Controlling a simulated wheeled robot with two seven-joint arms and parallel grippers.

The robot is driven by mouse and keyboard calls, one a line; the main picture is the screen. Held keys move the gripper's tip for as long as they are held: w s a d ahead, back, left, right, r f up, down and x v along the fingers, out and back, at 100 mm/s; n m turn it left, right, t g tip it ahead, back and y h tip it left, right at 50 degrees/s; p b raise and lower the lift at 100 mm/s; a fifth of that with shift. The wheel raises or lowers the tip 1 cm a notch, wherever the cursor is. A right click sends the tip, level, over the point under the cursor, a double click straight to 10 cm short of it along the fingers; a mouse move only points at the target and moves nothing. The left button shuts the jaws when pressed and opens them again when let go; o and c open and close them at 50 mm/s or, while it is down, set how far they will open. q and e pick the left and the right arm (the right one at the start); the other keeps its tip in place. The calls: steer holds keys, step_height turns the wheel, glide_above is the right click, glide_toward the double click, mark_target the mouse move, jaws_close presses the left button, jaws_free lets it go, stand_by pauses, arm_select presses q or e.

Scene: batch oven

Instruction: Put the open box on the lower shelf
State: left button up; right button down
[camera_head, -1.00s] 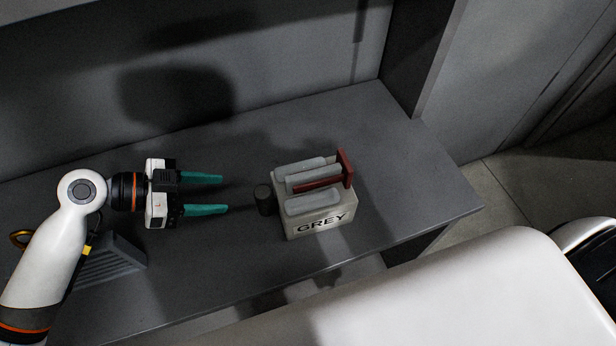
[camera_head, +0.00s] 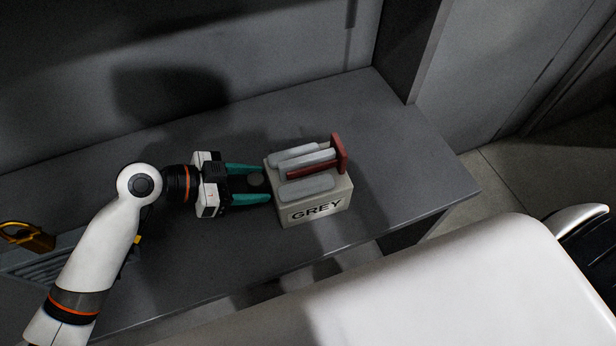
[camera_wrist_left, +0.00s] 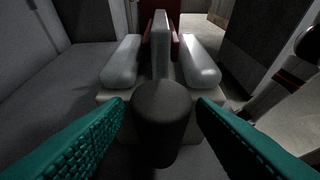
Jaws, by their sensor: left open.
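The open box (camera_head: 281,206) is a light grey box marked GREY. It stands on a dark grey shelf surface (camera_head: 400,160) and holds several pale rounded pieces and a red piece. A dark round knob (camera_head: 256,179) sticks out of its left side; the knob (camera_wrist_left: 162,120) fills the middle of the left wrist view, in front of the box. My left gripper (camera_head: 250,183) has teal fingers and is open, one finger on each side of the knob. In the wrist view a gap shows between each finger and the knob. My right gripper is not in view.
A yellow-orange padlock-like object (camera_head: 28,237) and a ribbed grey part (camera_head: 62,262) are at the far left. A wall rises behind the shelf surface. The surface right of the box is clear up to its edge. A large white rounded body is at lower right.

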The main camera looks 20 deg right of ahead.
arm_select(q)
steer(key=shift+c, duration=0.9)
steer(key=c, duration=0.9)
steer(key=shift+r+p, duration=0.4)
steer(key=shift+r, duration=0.35)
jaws_close()
steer(key=shift+r+p, duration=0.9)
steer(key=shift+r, duration=0.5)
